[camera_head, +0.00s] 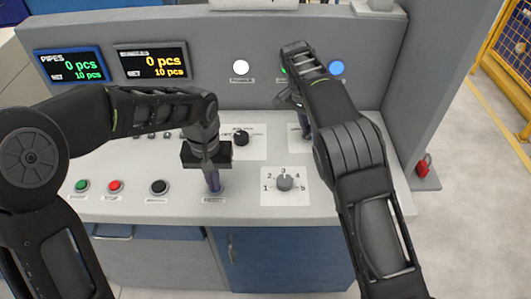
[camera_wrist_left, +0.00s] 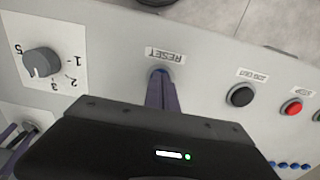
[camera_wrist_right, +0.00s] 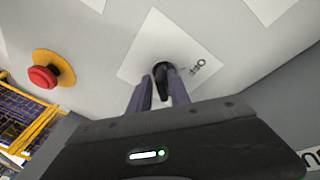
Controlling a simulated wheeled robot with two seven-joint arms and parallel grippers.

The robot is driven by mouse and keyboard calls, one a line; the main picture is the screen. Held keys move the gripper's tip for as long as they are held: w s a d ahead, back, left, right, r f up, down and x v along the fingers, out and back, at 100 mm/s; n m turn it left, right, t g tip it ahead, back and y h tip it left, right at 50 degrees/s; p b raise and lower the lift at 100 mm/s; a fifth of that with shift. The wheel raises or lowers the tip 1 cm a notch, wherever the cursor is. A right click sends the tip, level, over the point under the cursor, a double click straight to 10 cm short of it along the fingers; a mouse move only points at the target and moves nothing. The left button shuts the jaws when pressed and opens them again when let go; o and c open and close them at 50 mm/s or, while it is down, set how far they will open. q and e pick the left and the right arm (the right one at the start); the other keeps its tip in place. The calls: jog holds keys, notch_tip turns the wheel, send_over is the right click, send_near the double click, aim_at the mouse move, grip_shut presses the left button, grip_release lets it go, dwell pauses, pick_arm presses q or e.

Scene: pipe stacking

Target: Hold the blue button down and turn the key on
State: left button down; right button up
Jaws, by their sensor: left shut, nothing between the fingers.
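The blue button (camera_wrist_left: 160,71), labelled RESET, is almost fully hidden under my left fingertips; only a thin blue edge shows in the left wrist view. My left gripper (camera_head: 213,188) is shut and empty, pointing down with its tips at the button. How far the button is pressed cannot be seen. The black key (camera_wrist_right: 163,80) stands on a white plate marked OFF in the right wrist view. My right gripper (camera_wrist_right: 161,82) is open, with one finger on each side of the key. In the head view my right arm hides the key.
A numbered dial (camera_head: 285,182) lies between the two grippers. Green (camera_head: 82,185), red (camera_head: 115,185) and black (camera_head: 159,187) buttons are to the left. A red emergency stop (camera_wrist_right: 43,76) is near the key. White (camera_head: 241,67) and blue (camera_head: 336,68) lamps are on the upright panel.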

pick_arm(q)
jog(key=shift+s+f, duration=0.2)
jog(key=shift+f, duration=0.1)
pick_arm(e)
jog(key=shift+a+f, duration=0.25)
jog(key=shift+f, duration=0.05)
pick_arm(q)
jog(key=shift+w+r, duration=0.1)
jog(key=shift+r, duration=0.4)
pick_arm(e)
jog(key=shift+f, duration=0.1)
pick_arm(q)
notch_tip(320, 180, up, 9)
jog(key=shift+r, duration=0.2)
jog(key=shift+w, duration=0.1)
